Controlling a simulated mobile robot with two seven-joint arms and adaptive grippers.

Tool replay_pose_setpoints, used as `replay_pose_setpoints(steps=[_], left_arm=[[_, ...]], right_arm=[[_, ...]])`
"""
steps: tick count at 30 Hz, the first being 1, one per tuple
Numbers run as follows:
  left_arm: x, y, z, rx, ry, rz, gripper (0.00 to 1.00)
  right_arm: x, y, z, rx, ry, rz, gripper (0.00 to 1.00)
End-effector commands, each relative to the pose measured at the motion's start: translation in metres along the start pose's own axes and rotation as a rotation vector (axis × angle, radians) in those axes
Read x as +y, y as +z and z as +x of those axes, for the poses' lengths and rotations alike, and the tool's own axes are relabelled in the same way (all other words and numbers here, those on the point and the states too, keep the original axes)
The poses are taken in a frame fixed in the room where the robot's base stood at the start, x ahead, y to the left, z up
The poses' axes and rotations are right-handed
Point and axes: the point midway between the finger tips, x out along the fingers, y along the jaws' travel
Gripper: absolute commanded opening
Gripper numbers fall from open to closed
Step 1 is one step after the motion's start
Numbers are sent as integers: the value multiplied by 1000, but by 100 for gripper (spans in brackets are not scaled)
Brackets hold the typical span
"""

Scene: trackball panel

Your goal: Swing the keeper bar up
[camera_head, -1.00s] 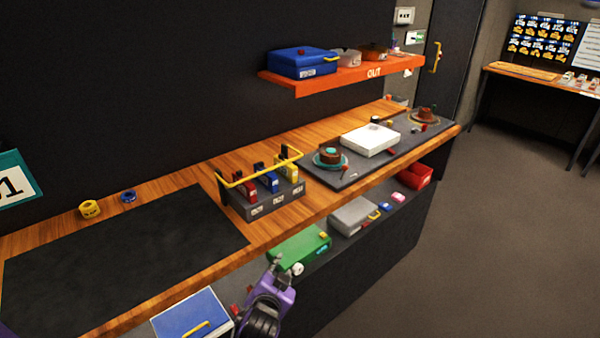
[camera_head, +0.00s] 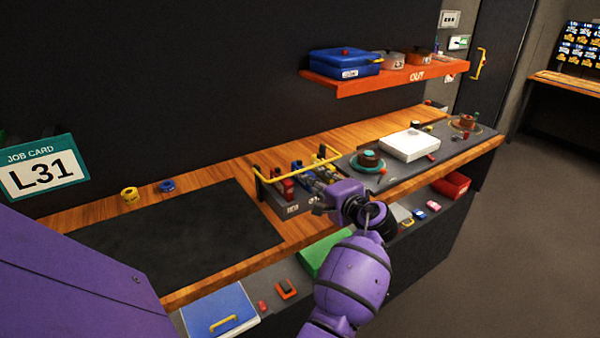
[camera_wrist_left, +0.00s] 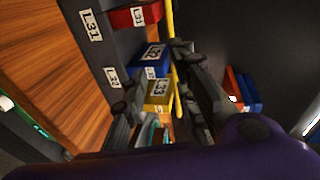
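The yellow keeper bar (camera_head: 290,164) lies across the top of a dark rack (camera_head: 271,199) on the bench, over a row of upright modules: red (camera_head: 285,186), blue (camera_head: 298,170) and one partly hidden. My left gripper (camera_head: 322,195) is at the rack's right front and covers part of it. In the left wrist view the gripper (camera_wrist_left: 155,68) is open, and the bar (camera_wrist_left: 171,50) runs through the space between its fingers, close to the right finger. Whether it touches is unclear. The red (camera_wrist_left: 135,17), blue (camera_wrist_left: 150,58) and yellow (camera_wrist_left: 158,94) modules show labels. My right gripper is not in view.
A dark mat (camera_head: 185,235) lies left of the rack. A grey board (camera_head: 365,182) with a white box (camera_head: 409,146) is to its right. An orange shelf (camera_head: 410,75) hangs above. A green box (camera_head: 325,255) and a blue box (camera_head: 218,310) sit on the lower shelf.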

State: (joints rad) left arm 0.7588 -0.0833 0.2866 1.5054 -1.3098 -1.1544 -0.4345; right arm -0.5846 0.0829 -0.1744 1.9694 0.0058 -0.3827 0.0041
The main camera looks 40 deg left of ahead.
Motion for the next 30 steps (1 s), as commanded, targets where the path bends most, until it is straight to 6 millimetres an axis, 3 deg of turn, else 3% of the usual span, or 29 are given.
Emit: replay_pose_setpoints(steps=[3, 7, 21, 30], left_arm=[[-15, 8, 0, -78, -31, 52, 26], [-20, 11, 8, -98, -40, 66, 26], [-22, 16, 72, -93, -39, 62, 26], [-21, 17, 77, -93, -38, 61, 26]], right_arm=[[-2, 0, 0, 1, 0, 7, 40], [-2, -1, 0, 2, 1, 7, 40], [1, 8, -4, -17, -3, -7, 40], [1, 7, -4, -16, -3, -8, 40]])
